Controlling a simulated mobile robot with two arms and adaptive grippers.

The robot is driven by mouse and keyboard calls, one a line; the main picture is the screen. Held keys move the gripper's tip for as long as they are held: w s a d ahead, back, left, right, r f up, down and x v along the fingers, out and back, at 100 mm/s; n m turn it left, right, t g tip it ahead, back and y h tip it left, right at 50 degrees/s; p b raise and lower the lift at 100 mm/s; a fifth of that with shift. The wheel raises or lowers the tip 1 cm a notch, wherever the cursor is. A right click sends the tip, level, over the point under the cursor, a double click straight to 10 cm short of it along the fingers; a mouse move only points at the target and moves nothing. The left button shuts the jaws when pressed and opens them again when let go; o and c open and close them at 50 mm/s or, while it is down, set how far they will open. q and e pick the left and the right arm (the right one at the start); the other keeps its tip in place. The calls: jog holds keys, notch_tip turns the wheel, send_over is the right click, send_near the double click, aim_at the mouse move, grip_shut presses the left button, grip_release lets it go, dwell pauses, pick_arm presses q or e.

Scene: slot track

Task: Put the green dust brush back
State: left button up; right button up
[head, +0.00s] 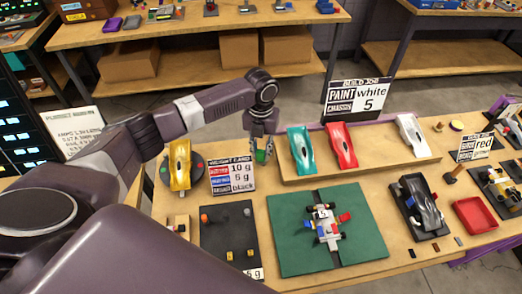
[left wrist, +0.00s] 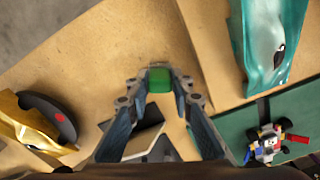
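My left gripper (head: 262,153) hangs over the table between the weight card and the teal car body. Its fingers close in on a small green block-like part, which I take for the green dust brush (head: 261,156). In the left wrist view the green part (left wrist: 160,78) sits between the two fingertips (left wrist: 160,84), which appear to touch its sides. The rest of the brush is hidden or too small to make out. Bare wood shows around the tips. My right gripper is not in view.
Near the gripper are a weight card (head: 232,175), a gold car (head: 179,165) on a dark round stand, and a teal car body (head: 302,150) on a raised wooden shelf. A green mat (head: 285,245) with a small chassis lies in front. A red tray (head: 475,215) is at right.

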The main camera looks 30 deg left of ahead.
aim_at(261, 150)
pick_arm(q)
jog(key=o, duration=0.4)
jog(key=shift+o, duration=0.2)
jog(key=shift+r, duration=0.6)
notch_tip(261, 150, up, 11)
jog(key=b, duration=0.2)
jog(key=shift+b, duration=0.35)
jog(key=shift+s, duration=0.1)
